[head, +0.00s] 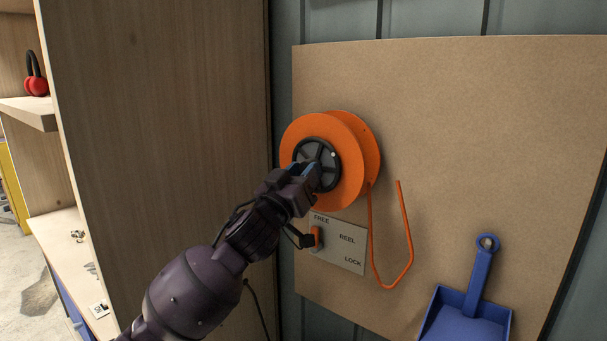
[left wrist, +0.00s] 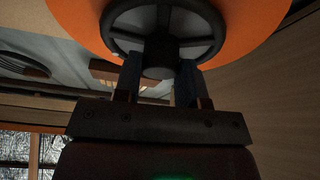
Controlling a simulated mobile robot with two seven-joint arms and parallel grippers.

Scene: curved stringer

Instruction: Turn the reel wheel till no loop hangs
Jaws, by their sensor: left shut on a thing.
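The orange reel (head: 359,140) is mounted on a tan board, with a dark spoked wheel (head: 328,150) on its front. My left gripper (head: 318,174) is at the lower part of this wheel. In the left wrist view its two fingers (left wrist: 160,75) are shut on the wheel (left wrist: 168,22) around its hub area. An orange cord hangs from the reel's right side in a long loop (head: 376,262), its end rising to the right. A plate (head: 346,254) below the reel reads FREE, REEL and LOCK. Its orange lever (head: 316,238) is near FREE, partly beside my wrist. My right gripper is not in view.
A blue dustpan (head: 466,318) hangs at the lower right of the board (head: 480,150). A tall wooden panel (head: 160,120) stands close on the left of my arm. Red ear muffs (head: 37,86) sit on a shelf at the far left.

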